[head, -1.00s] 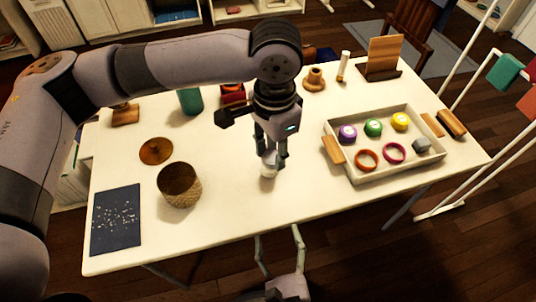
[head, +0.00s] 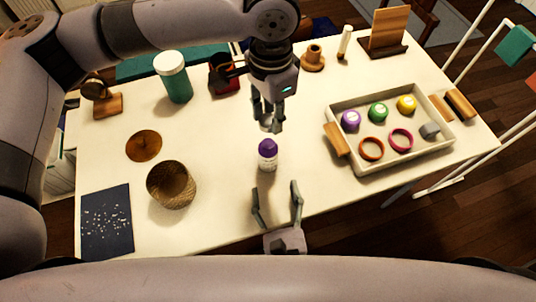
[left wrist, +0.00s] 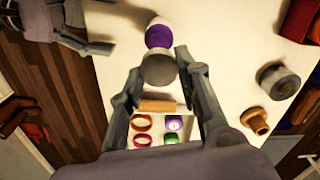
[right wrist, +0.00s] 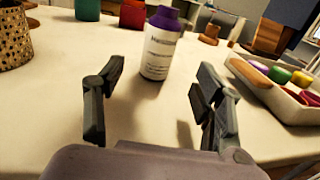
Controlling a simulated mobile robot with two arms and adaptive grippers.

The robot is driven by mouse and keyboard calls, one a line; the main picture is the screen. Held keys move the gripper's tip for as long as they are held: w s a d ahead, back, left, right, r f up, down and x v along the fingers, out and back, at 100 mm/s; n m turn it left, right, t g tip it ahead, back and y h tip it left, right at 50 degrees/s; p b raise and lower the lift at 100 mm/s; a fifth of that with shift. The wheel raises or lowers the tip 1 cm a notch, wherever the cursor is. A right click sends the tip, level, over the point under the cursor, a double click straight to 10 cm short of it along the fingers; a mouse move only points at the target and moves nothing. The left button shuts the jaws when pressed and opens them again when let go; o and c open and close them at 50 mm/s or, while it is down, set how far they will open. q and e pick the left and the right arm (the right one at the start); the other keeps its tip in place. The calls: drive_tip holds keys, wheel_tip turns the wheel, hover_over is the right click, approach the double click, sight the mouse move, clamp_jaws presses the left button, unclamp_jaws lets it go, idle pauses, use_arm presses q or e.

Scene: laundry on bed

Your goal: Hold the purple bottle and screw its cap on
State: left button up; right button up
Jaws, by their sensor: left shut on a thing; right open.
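The bottle (head: 268,158) stands upright near the table's front edge, with a purple top and a white lower body. In the right wrist view the bottle (right wrist: 158,50) shows its printed label, ahead of my right gripper's fingers. My left gripper (head: 267,120) is shut on a pale grey cap (left wrist: 158,69) and holds it above and behind the bottle in the head view, apart from it. My right gripper (head: 276,200) is open and empty at the table's front edge. The bottle is in front of its fingers, not between them.
A shallow tray (head: 395,163) with coloured lids and rings lies to the right. A woven cup (head: 171,186), a brown disc (head: 143,146) and a dark mat (head: 106,222) are to the left. A green canister (head: 173,77) stands behind. The table around the bottle is clear.

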sight(270, 163)
drive_tip(key=w, duration=0.3)
drive_tip(key=w+a, duration=0.1)
drive_tip(key=w, duration=0.6)
drive_tip(key=shift+w+a, duration=0.25)
drive_tip(key=shift+a, duration=0.1)
drive_tip(key=shift+c, duration=0.5)
clamp_jaws()
